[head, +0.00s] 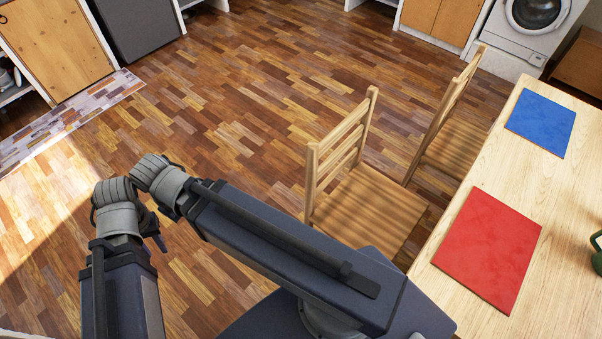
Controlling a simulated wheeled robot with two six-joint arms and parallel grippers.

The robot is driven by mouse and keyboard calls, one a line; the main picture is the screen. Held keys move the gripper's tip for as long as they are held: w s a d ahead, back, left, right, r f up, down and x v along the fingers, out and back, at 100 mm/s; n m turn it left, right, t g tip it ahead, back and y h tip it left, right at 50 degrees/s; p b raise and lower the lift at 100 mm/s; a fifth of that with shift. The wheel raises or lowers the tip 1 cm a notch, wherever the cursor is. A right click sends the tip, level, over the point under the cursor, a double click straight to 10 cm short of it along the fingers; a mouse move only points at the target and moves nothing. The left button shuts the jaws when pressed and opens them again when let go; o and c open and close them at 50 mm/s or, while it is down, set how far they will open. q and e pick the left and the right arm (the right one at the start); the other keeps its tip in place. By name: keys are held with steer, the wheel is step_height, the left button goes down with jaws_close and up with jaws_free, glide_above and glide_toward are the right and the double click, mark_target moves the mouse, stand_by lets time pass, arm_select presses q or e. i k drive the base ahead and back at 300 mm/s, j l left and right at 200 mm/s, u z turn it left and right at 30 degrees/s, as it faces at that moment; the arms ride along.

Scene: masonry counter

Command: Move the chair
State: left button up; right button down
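A light wooden chair (372,208) with a slatted back stands upright on the floor beside the table. Its back faces left and my arm covers its lower front part. A second, similar chair (455,147) stands behind it to the right, partly tucked at the table. My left gripper (155,232) shows only as a small dark part by the grey arm joints, left of the near chair and well apart from it. Its fingers are too hidden to tell their opening. My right gripper is not in view.
The wooden table (535,190) on the right carries a red mat (488,248), a blue mat (541,122) and a green item (597,250) at the edge. A patterned rug (65,120) lies at left. A washing machine (528,30) stands at back. The middle floor is clear.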

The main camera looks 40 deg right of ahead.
mark_target(367, 207)
steer(key=i+z, duration=0.25)
steer(key=i, duration=0.15)
steer(key=i+j+z, duration=0.5)
steer(key=i, duration=0.2)
steer(key=i+j+z, duration=0.15)
steer(key=z, duration=0.3)
steer(key=i+j+z, duration=0.5)
steer(key=z, duration=0.35)
steer(key=i+j+z, duration=0.1)
steer(key=j+z, duration=0.7)
steer(key=j, duration=0.25)
steer(key=i, duration=0.05)
